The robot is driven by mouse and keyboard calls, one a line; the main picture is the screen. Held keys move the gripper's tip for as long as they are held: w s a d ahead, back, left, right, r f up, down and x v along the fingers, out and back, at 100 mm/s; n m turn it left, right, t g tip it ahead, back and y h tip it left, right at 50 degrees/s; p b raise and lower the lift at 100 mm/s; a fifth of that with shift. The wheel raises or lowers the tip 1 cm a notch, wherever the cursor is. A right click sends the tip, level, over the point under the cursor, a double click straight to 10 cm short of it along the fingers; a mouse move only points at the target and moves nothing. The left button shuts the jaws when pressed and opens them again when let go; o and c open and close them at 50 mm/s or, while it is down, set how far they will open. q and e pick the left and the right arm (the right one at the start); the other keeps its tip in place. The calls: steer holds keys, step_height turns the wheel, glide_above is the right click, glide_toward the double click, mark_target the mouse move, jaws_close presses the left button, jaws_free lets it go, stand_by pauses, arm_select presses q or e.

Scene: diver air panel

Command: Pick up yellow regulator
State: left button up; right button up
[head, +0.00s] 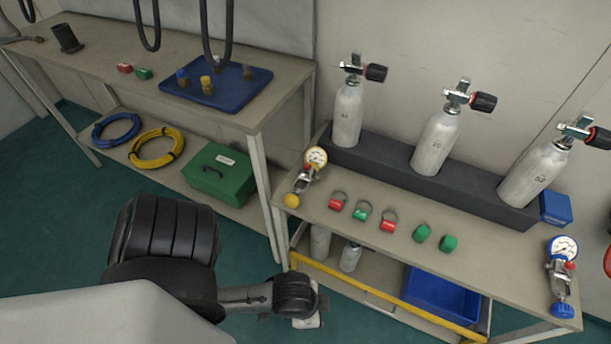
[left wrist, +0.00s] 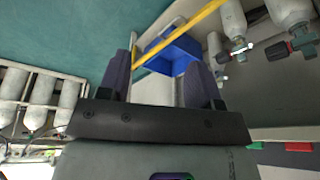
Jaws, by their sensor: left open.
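The yellow regulator (head: 307,178) lies at the left end of the cylinder bench, with a round gauge at its back and a yellow knob at its front. I cannot make it out in the left wrist view. My left arm reaches in low in front of the bench; its wrist hides most of the left gripper in the head view. In the left wrist view the left gripper (left wrist: 157,82) shows two dark fingers spread apart with nothing between them. It is apart from the regulator, lower and nearer to me. My right gripper is not in view.
A blue-knobbed regulator (head: 562,275) stands at the bench's right end. Red and green rings (head: 388,222) lie between. Three cylinders (head: 436,143) stand in a dark rack (head: 400,172) behind. A yellow rail (head: 385,299) and blue bin (head: 440,293) are below. The left bench holds a blue tray (head: 225,95).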

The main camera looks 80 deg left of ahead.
arm_select(q)
steer(key=o, duration=0.8)
